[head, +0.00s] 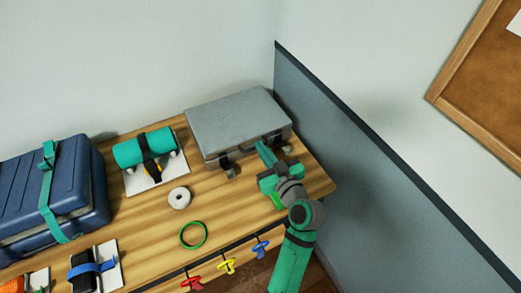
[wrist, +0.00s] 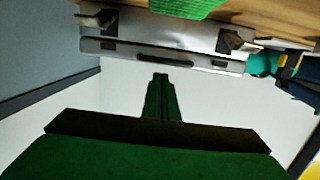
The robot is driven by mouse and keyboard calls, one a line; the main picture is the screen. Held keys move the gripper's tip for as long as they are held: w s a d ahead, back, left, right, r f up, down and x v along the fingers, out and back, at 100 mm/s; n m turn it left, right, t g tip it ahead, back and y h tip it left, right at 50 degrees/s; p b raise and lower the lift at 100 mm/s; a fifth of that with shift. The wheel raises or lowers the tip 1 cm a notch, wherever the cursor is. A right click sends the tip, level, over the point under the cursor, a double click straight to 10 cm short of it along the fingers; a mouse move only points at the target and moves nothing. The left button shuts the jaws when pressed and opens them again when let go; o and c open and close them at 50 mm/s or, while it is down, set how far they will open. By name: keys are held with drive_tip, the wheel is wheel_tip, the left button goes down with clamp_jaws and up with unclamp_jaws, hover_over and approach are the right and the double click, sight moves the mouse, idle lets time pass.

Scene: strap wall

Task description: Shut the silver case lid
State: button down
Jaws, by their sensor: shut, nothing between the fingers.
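The silver case (head: 238,118) stands at the back right of the wooden table. Its lid lies flat over the body, with no clear gap in the head view. Two latches, left (head: 227,167) and right (head: 287,148), stick out from the front. The wrist view shows the case front (wrist: 165,42) upside down, with both latches and a dark handle (wrist: 165,59) between them. My gripper (head: 262,147) is shut and empty, at the case's front edge between the latches. Its closed fingers also show in the wrist view (wrist: 160,78). I cannot tell whether they touch the case.
A teal roll (head: 143,149) on a white plate and a white tape roll (head: 179,198) are left of the case. A blue case (head: 50,195) stands farther left. A green ring (head: 193,235) lies in front. A grey wall panel (head: 350,160) borders the right.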

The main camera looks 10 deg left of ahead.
drive_tip(key=s+d, duration=0.1)
drive_tip(key=s, duration=0.1)
drive_tip(key=s+d+f, duration=0.1)
drive_tip(key=s+d, duration=0.1)
drive_tip(key=s+d+f, duration=0.1)
drive_tip(key=s, duration=0.2)
drive_tip(key=shift+d+f, duration=0.15)
drive_tip(key=shift+d, duration=0.25)
